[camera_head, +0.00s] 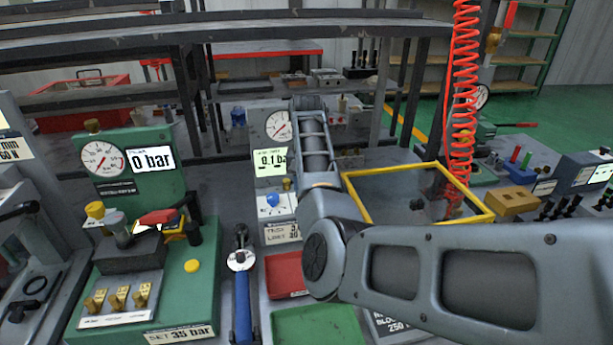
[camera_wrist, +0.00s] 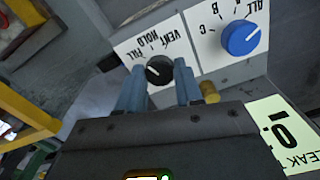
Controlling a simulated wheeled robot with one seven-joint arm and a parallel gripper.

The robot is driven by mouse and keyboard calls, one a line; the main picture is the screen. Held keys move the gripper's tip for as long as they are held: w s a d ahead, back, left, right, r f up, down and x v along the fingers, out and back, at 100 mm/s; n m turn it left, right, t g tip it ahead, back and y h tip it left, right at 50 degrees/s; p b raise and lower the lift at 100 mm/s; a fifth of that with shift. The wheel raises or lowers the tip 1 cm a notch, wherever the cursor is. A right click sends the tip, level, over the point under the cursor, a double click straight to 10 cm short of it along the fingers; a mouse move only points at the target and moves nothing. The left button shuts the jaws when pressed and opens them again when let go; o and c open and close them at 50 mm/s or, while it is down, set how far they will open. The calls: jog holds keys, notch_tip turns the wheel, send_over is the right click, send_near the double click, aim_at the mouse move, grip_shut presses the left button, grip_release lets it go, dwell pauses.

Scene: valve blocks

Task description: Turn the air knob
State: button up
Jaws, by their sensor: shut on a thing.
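The air knob (camera_wrist: 158,70) is a small black dial with a white mark, on a white panel lettered FILL, HOLD and VENT, seen upside down in the wrist view. Its white mark points up and left, toward the FILL side; the exact setting is hard to tell. My gripper (camera_wrist: 160,92) has its two blue-grey fingers on either side of the knob and is shut on it. In the head view my arm hides the knob and the fingertips.
A blue knob (camera_wrist: 241,37) lettered ALL, B and C sits right beside; it also shows in the head view (camera_head: 272,200). A brass fitting (camera_wrist: 209,92) is close to the right finger. A yellow-framed box (camera_head: 417,222) stands right of my arm, with a red coiled hose (camera_head: 463,90) behind.

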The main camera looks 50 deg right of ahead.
jog(key=shift+n+p, duration=0.8)
jog(key=shift+n, duration=1.3)
jog(key=o, duration=1)
jog(key=shift+o, duration=0.2)
notch_tip(320, 180, up, 8)
jog(key=shift+f+b, duration=0.25)
jog(key=shift+b, duration=0.35)
jog(key=shift+r, duration=0.15)
